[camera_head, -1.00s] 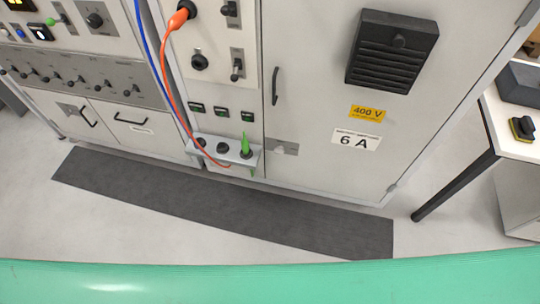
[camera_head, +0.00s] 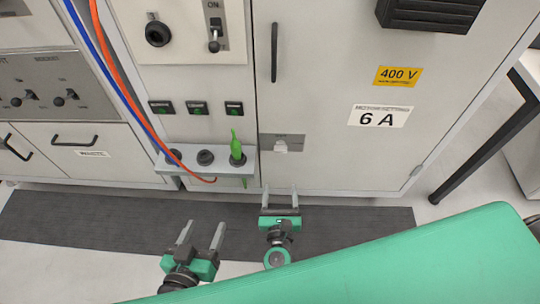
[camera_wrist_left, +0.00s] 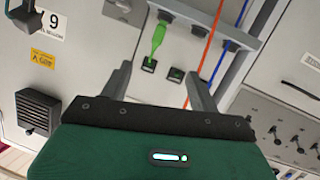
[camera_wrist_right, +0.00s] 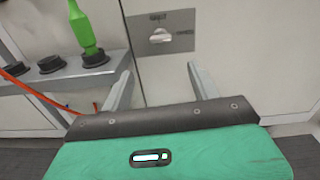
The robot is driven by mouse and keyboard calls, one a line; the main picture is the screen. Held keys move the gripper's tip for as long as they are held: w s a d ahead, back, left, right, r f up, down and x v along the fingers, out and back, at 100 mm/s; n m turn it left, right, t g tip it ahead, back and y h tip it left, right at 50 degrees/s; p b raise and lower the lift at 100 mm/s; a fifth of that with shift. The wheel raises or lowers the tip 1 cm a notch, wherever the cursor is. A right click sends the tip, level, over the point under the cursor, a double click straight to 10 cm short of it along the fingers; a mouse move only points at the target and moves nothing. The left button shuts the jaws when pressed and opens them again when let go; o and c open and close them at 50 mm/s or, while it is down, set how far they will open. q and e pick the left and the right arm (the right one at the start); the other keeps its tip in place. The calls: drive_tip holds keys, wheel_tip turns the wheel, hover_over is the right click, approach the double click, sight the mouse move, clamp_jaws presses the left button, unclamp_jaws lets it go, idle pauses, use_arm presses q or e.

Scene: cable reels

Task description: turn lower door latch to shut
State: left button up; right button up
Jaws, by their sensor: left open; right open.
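The lower door latch (camera_head: 281,144) is a small pale knob on a grey plate, low on the left edge of the cabinet door (camera_head: 330,100). It also shows in the right wrist view (camera_wrist_right: 160,36), beyond the fingers, where the knob looks roughly horizontal. My right gripper (camera_head: 279,190) is open and empty, below the latch and apart from it. My left gripper (camera_head: 204,232) is open and empty, lower and to the left, over the dark mat. In the left wrist view its fingers (camera_wrist_left: 158,88) have nothing between them.
A socket shelf (camera_head: 205,171) with a green plug (camera_head: 236,149) and an orange cable (camera_head: 150,125) juts out left of the latch. A long dark door handle (camera_head: 274,52) is above the latch. A table leg (camera_head: 480,150) stands at the right. The dark mat (camera_head: 90,220) lies on the floor.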

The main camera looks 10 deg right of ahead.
sight(281, 152)
use_arm(q)
drive_tip(key=shift+w+a+r+t, duration=0.15)
drive_tip(key=shift+w+r+t, duration=0.15)
drive_tip(key=shift+r, duration=0.3)
drive_tip(key=shift+w+a+r+t, duration=0.15)
drive_tip(key=shift+w+r+t, duration=0.15)
drive_tip(key=shift+r, duration=0.25)
use_arm(e)
drive_tip(key=shift+m, duration=0.4)
drive_tip(key=x, duration=1.4)
drive_tip(key=shift+d+r, duration=0.1)
drive_tip(key=shift+r, duration=0.05)
drive_tip(key=shift+c, duration=0.2)
use_arm(q)
drive_tip(key=shift+w+r, duration=0.1)
drive_tip(key=shift+r, duration=0.05)
use_arm(e)
drive_tip(key=c, duration=0.9)
